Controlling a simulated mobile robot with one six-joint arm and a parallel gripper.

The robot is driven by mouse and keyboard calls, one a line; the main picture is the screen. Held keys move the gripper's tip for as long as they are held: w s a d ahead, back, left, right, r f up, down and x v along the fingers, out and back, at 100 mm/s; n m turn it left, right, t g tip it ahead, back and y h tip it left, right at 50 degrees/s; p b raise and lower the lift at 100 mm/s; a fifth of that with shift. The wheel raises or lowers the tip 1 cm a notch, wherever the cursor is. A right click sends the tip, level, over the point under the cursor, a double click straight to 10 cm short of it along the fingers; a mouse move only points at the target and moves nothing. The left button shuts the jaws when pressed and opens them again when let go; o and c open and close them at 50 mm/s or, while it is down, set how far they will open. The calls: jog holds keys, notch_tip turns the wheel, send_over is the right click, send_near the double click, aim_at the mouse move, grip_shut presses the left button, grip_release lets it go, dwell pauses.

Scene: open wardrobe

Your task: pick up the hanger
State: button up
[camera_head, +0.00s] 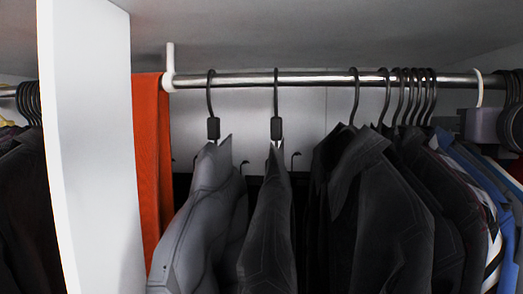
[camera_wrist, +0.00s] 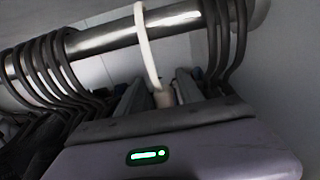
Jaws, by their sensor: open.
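A hanger with a white hook (camera_head: 479,88) hangs on the metal rail at the right in the head view. Its white hook also shows large in the wrist view (camera_wrist: 147,45), running down from the rail to a pale neck. My gripper (camera_wrist: 160,88) is open, with its grey fingers on either side of this neck. They do not appear closed on it. In the head view my gripper (camera_head: 480,124) is a grey-purple block just below the rail, under the white hook. The lower part of this hanger is hidden behind my gripper.
The metal rail (camera_head: 312,79) carries several dark hangers with dark jackets (camera_head: 385,220), close on the left of the white hook. More dark hangers (camera_wrist: 229,45) stand close on its right. A white divider panel (camera_head: 90,150) and an orange garment (camera_head: 149,160) are further left.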

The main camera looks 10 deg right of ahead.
jog(key=v, duration=0.4)
jog(key=shift+r, duration=0.3)
jog(key=c, duration=0.9)
jog(key=shift+w+d, duration=0.15)
jog(key=shift+d, duration=0.1)
grip_shut()
jog(key=shift+w+d+f, duration=0.1)
jog(key=shift+w+f, duration=0.1)
jog(key=shift+w, duration=0.25)
jog(key=shift+w+f, duration=0.1)
